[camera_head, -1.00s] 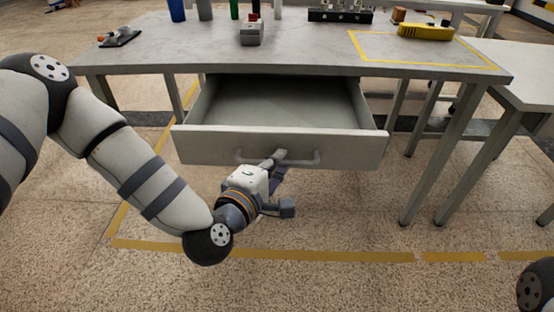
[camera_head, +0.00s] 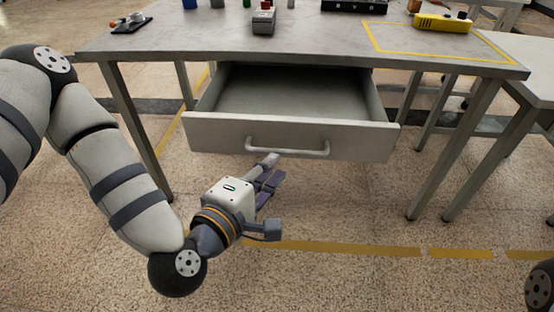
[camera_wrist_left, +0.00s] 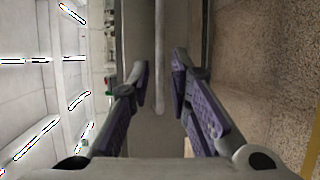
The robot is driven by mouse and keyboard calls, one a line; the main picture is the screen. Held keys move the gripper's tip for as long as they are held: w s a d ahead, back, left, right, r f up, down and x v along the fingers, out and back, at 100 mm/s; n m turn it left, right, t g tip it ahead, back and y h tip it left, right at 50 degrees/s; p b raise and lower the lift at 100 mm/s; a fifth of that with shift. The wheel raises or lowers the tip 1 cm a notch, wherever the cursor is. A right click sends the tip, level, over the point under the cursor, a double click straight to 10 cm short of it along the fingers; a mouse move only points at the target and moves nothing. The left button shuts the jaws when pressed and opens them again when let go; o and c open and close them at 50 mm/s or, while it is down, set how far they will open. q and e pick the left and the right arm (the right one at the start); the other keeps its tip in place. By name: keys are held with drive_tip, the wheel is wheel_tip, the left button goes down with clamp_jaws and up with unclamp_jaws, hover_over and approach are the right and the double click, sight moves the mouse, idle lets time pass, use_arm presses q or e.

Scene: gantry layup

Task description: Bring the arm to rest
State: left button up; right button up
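My left gripper (camera_head: 268,174) is just below and in front of the drawer handle, apart from it. Its purple-padded fingers are spread and empty; the left wrist view shows the gap (camera_wrist_left: 160,80) between them, with the handle bar (camera_wrist_left: 159,50) lined up beyond it. The grey drawer (camera_head: 222,136) under the table is pulled out, and its visible inside is empty. The drawer's bar handle (camera_head: 310,153) is free. My right gripper is not in view; only a dark joint of mine shows at the lower right.
The grey table (camera_head: 190,48) carries a yellow case (camera_head: 442,23), a small grey box (camera_head: 263,21) and other items along the back. A second table (camera_head: 530,75) stands at the right. Open floor (camera_head: 340,205) with yellow tape lies in front of the drawer.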

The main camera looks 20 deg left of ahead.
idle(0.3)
